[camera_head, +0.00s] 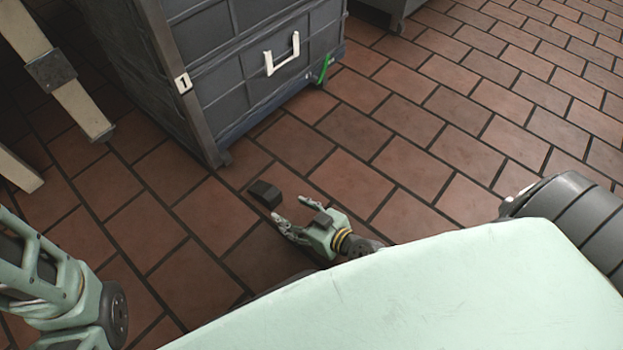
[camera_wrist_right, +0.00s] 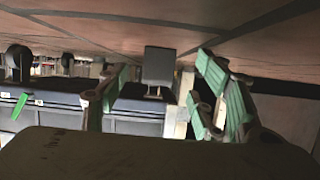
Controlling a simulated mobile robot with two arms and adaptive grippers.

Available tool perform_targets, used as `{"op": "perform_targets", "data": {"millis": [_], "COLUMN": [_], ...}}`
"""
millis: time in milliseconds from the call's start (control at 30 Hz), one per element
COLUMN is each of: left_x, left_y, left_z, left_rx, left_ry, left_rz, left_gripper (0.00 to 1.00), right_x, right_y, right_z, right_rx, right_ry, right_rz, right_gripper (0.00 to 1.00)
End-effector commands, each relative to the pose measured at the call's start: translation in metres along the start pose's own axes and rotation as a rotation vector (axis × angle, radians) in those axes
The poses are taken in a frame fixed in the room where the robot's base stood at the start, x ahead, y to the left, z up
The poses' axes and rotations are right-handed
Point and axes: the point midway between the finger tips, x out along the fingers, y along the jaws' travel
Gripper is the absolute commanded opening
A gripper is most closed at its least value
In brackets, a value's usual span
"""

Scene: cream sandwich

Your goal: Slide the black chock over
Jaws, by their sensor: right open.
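The black chock (camera_head: 265,193) lies on the tiled floor in front of the grey crate's corner. My right gripper (camera_head: 291,212) is low over the floor, just to the lower right of the chock, with its fingers apart and pointing at it. In the right wrist view, which looks upside down, the chock (camera_wrist_right: 158,66) shows between the two green-padded fingers, beyond their tips. I see no contact between the fingers and the chock. My left arm shows at the lower left of the head view, but its gripper is out of sight.
A large grey crate (camera_head: 245,75) with a white handle (camera_head: 282,54) and a number 1 label stands just behind the chock. A green strap (camera_head: 325,68) hangs at its right side. Pale beams (camera_head: 65,82) stand at the left. The tiled floor (camera_head: 440,140) to the right is clear.

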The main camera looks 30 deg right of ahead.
Motion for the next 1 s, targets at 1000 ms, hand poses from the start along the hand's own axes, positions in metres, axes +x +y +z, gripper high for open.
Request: {"op": "perform_targets", "data": {"millis": [1000], "left_x": [0.000], "left_y": [0.000], "left_z": [0.000], "left_rx": [0.000], "left_ry": [0.000], "left_rz": [0.000], "left_gripper": [0.40], "right_x": [-0.055], "right_y": [0.000], "right_z": [0.021], "right_rx": [0.000], "right_ry": [0.002], "right_rz": [0.001], "right_gripper": [0.60]}}
